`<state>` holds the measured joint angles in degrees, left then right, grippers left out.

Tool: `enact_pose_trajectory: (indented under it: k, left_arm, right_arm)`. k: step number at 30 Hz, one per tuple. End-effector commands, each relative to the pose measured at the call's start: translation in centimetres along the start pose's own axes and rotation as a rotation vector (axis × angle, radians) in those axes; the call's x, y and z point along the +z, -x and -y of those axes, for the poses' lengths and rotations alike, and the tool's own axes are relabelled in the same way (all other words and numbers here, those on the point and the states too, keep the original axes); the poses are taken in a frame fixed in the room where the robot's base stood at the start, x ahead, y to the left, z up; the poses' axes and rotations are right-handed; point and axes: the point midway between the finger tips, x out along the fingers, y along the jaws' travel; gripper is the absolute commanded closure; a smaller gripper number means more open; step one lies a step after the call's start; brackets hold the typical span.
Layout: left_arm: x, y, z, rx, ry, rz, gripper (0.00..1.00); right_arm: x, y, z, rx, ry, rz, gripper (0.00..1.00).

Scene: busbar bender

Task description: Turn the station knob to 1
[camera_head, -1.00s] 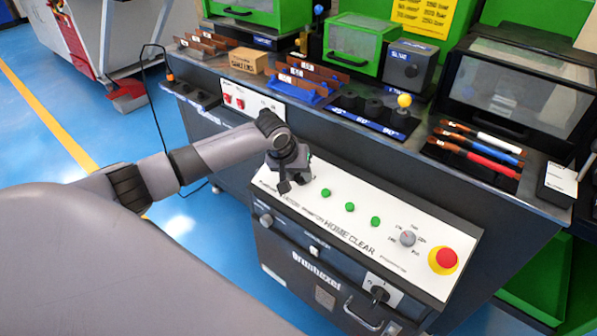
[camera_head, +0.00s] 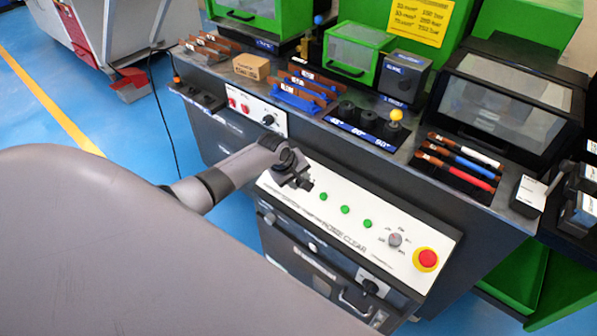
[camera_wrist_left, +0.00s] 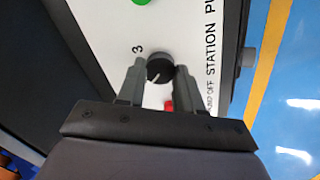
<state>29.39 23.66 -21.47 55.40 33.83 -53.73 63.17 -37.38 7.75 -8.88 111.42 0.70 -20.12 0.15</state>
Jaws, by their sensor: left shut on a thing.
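The station knob (camera_wrist_left: 160,68) is a round dark knob with a light pointer line, on a white panel, in the left wrist view. The pointer slants toward the lower left of that picture. A printed "3" stands at its upper left and the word STATION to its right; I see no "1". My left gripper (camera_wrist_left: 158,75) has its fingers on either side of the knob and is shut on it. In the head view my left gripper (camera_head: 302,184) is at the left end of the white control panel (camera_head: 372,222) and hides the knob. My right gripper is not in view.
Green buttons (camera_head: 345,210), a grey selector (camera_head: 395,240) and a red emergency button (camera_head: 427,259) lie right of my gripper on the panel. A red object (camera_wrist_left: 168,105) is close to the right finger. The bench (camera_head: 420,190) with tools and green housings stands behind.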

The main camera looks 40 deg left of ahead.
Motion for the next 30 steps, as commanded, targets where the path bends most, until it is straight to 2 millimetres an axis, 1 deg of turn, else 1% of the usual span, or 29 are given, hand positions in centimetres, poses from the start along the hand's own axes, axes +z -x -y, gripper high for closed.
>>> enact_pose_trajectory:
  k: [1, 6, 22, 23, 24, 25, 30]
  left_arm:
    - [0.09, 0.14, 0.01, -0.002, 0.022, 0.003, 0.95]
    - [0.06, 0.04, 0.08, 0.0, 0.069, 0.002, 0.95]
    - [0.01, -0.08, 0.17, 0.0, 0.093, 0.001, 0.95]
    - [0.01, -0.08, 0.18, 0.0, 0.093, 0.001, 0.55]
    - [0.01, -0.07, 0.17, 0.0, 0.092, 0.001, 0.42]
    - [0.0, -0.07, 0.16, 0.0, 0.092, 0.001, 0.39]
    - [-0.01, -0.04, 0.11, 0.002, 0.091, 0.0, 0.39]
  right_arm:
    - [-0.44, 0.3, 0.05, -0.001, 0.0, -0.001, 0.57]
    - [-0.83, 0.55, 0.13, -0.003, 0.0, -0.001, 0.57]
    - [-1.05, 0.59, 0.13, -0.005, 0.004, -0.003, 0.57]
    - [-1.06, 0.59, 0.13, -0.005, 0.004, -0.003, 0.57]
    - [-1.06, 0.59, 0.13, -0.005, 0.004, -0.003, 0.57]
    - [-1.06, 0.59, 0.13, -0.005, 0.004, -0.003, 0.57]
    - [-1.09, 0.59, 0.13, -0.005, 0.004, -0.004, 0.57]
